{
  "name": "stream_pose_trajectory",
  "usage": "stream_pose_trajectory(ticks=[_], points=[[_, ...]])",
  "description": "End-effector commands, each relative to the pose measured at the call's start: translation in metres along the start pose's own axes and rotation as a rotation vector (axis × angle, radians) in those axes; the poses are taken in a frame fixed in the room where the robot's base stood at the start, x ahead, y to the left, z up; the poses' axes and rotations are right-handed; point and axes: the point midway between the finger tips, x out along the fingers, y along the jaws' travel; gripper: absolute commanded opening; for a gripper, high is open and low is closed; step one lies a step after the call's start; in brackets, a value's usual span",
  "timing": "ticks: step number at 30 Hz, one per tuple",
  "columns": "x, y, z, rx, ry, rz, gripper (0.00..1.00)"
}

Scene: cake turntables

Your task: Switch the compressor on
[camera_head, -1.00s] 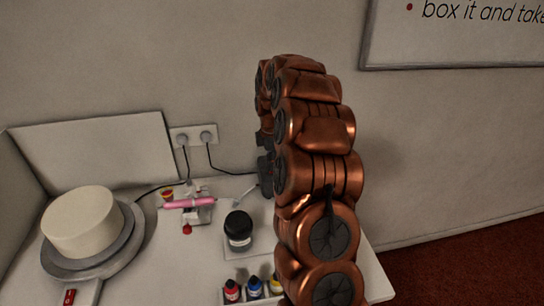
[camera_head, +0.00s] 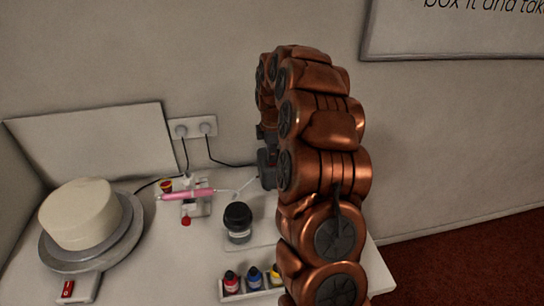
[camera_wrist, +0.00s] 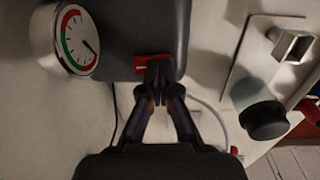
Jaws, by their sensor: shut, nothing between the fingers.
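The compressor's dark grey body (camera_wrist: 125,25) fills the top middle of the wrist view. A round gauge (camera_wrist: 76,40) with a red and green rim is on its left side. A red switch (camera_wrist: 146,64) sits at the body's lower edge. My gripper (camera_wrist: 158,72) is shut and empty, with its fingertips at the switch and covering part of it. I cannot tell whether they touch it, or which way the switch is set. In the head view my copper arm hides most of that area.
A black-lidded jar (camera_head: 238,222) stands beside my arm, behind a rack of small colour bottles (camera_head: 254,282). A pink airbrush (camera_head: 188,195) rests on a holder. A white cake (camera_head: 80,213) sits on a turntable (camera_head: 128,232) at the left. Cables run to a wall socket (camera_head: 193,127).

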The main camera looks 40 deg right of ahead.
Motion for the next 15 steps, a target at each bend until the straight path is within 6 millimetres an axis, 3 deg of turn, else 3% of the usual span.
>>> stream_pose_trajectory(ticks=[15], points=[[0.000, 0.014, 0.000, 0.000, 0.000, -0.006, 0.00]])
